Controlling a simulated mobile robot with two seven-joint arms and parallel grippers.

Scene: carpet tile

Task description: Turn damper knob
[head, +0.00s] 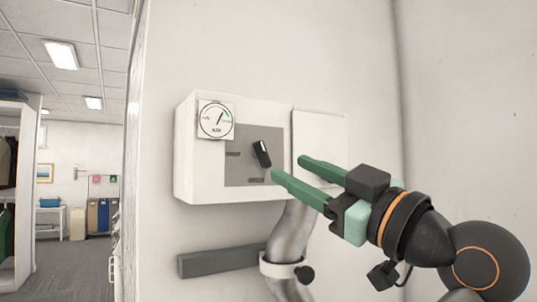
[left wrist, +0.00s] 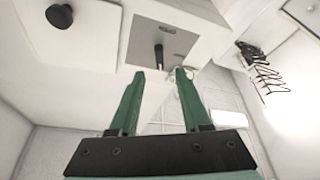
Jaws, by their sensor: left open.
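The damper knob (head: 262,154) is a small black lever on a grey plate (head: 240,170) on the front of a white wall box (head: 205,180). It is tilted, its top leaning left in the head view. My left gripper (head: 290,168) is open and empty, with two green fingers. Its tips are just right of and below the knob in the head view, apart from it as far as I can tell. In the left wrist view the knob (left wrist: 159,56) shows beyond the gap between the open fingertips (left wrist: 158,74). My right gripper is not in view.
A round dial gauge (head: 216,119) sits at the box's upper left. A white panel (head: 322,128) is to the right. A room opens at far left.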

